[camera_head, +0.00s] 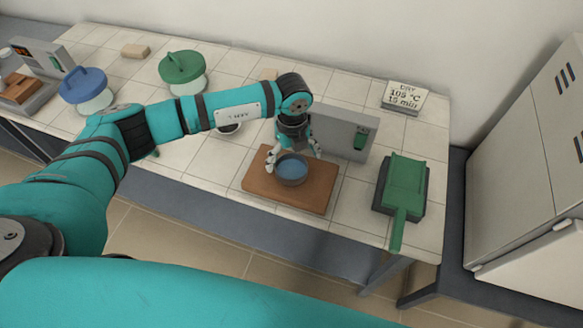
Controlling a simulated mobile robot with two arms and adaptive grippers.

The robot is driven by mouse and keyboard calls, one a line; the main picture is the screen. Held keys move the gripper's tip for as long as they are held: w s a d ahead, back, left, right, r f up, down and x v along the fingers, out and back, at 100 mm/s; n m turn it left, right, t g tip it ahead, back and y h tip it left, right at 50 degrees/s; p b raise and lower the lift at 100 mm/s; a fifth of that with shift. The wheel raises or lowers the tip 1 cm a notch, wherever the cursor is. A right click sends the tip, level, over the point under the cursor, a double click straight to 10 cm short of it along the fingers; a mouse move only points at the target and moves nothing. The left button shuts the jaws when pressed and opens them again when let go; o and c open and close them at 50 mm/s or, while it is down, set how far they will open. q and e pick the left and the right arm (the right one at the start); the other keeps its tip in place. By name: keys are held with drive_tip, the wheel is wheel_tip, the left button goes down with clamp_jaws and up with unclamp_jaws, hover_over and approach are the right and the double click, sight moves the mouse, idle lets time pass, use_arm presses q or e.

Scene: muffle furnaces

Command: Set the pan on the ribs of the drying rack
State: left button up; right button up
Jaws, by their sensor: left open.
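A small round grey pan (291,176) with a blue inside stands on a flat brown board (258,187) near the table's front edge. My left gripper (292,160) is above the pan, pointing down. Its pale fingers are spread to either side of the pan's rim, one at the left and one at the upper right. I cannot tell whether they touch it. No ribs of a drying rack can be made out in this view. My right gripper is not in view.
A grey upright housing (350,132) stands behind the board. A green device with a long handle (405,187) is to its right, with a "DRY 105 °C 15 min" sign (404,97) behind. Green-lidded (183,68) and blue-lidded (83,86) vessels stand left. Pale cabinets (510,165) are at the right.

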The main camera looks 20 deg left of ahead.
sight(292, 171)
use_arm(q)
wheel_tip(292, 171, down, 4)
drive_tip(key=shift+a+r+p, duration=0.1)
drive_tip(key=shift+r+p, duration=0.05)
drive_tip(key=shift+p, duration=0.6)
drive_tip(key=shift+f, duration=0.45)
drive_tip(key=c, duration=1.1)
drive_tip(key=shift+c, duration=0.2)
drive_tip(key=shift+r, duration=0.15)
